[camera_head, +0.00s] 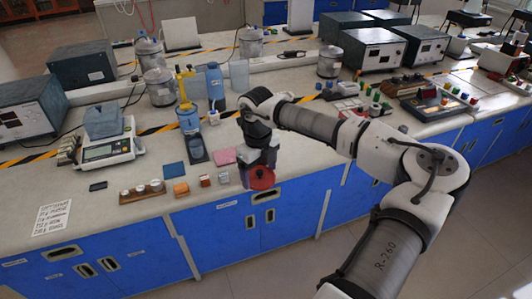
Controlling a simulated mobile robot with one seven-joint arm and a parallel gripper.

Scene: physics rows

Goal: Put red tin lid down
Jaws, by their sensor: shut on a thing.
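The red tin lid (263,179) shows as a red rounded shape at the bench's front edge, right below my gripper (261,166). My gripper points down and is shut on the lid. The fingertips are small and dark here, and part of the lid is hidden by them. I cannot tell whether the lid touches the bench top (110,205) or hangs just above it.
Left of the lid are a pink pad (223,157), a small red-and-white block (205,180), an orange block (181,189) and a wooden rack with small jars (142,193). A blue bottle (215,82) stands behind.

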